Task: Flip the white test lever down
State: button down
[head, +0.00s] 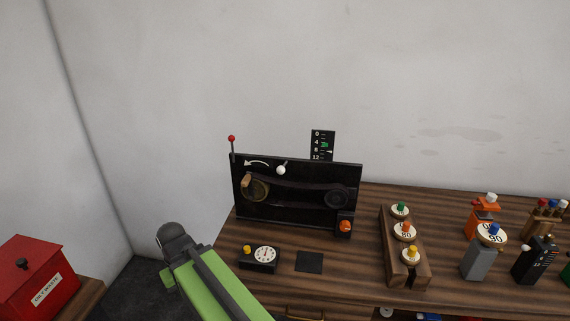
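The white test lever (281,170) is a small white ball knob with a short pale stem, near the top middle of a black upright panel (300,211). The stem shows just above and right of the knob; its exact tilt is too small to tell. A white curved arrow is marked to its left. My green arm reaches in from the bottom, with a dark rounded end left of the bench, low and well apart from the lever. No gripper fingers show.
A red-knobbed rod (231,140) rises at the panel's left corner. A belt spans two pulleys below the lever. A dial box (260,258) and dark pad (309,262) lie in front. A wooden rack (405,245) stands right. A red box (38,278) is far left.

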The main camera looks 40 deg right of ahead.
aim_at(280, 169)
jog(key=z, duration=0.05)
jog(key=k, duration=1.5)
jog(key=u, duration=0.7)
jog(key=i, duration=1)
jog(key=u, duration=0.05)
